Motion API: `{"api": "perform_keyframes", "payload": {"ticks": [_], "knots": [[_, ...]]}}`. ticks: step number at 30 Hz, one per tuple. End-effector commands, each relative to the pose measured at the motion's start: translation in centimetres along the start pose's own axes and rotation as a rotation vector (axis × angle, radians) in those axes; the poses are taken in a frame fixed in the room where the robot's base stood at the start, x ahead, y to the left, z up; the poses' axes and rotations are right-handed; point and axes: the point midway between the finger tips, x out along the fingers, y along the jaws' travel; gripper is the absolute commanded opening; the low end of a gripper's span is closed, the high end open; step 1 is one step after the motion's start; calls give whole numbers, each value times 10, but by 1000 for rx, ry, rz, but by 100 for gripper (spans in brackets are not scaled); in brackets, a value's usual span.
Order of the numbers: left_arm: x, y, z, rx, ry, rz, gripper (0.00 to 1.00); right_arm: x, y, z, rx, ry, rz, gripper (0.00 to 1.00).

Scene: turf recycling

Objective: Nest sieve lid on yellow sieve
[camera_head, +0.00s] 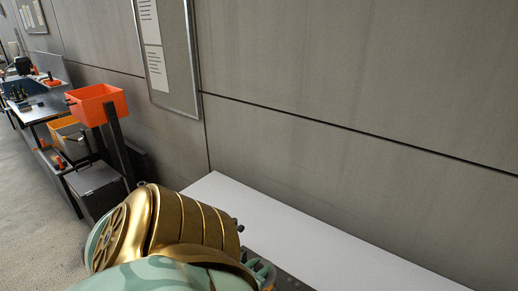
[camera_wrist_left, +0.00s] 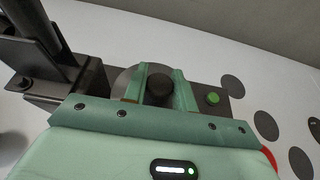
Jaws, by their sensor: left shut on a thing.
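In the left wrist view my left gripper (camera_wrist_left: 160,76) has its two green fingers closed on a dark round knob (camera_wrist_left: 159,90). A grey rounded plate (camera_wrist_left: 123,82) shows beside the fingers under the knob; it looks like the sieve lid, mostly hidden by the gripper. In the head view my left gripper (camera_head: 262,270) is partly hidden behind my gold and green arm, low over the white table. I cannot make out the yellow sieve in either view. My right gripper is not in view.
The white table (camera_head: 330,250) runs along the grey wall, its visible top mostly bare. In the left wrist view, several dark discs (camera_wrist_left: 232,87) and a green button (camera_wrist_left: 213,98) lie right of the fingers; a dark post (camera_wrist_left: 37,30) stands left. An orange bin (camera_head: 97,103) stands far left.

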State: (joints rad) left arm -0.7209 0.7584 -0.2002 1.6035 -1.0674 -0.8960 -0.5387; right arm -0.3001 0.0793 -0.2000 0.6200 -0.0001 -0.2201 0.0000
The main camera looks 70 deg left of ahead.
Motion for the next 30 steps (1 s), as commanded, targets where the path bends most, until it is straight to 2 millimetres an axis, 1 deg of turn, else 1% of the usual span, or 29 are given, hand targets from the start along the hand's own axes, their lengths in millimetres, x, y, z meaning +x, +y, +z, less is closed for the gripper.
{"api": "perform_keyframes", "payload": {"ticks": [9, 10, 12, 18, 19, 20, 27, 30], "knots": [[3, 0, -6, -1, -1, 0, 2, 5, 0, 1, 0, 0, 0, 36], [2, 0, -5, -1, -1, 0, 35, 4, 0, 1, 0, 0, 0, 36], [2, 0, -5, -1, 0, 0, 52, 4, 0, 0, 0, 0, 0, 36], [2, 0, -5, 0, 0, 0, 52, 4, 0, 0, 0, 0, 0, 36], [2, 0, -5, 0, 0, 0, 61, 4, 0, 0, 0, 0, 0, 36], [2, 0, -5, 0, 0, 0, 67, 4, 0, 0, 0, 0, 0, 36], [2, 0, -5, 0, 0, 0, 67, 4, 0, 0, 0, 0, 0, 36], [-2, 0, -5, 0, 2, 0, 67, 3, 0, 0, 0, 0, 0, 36]]}}
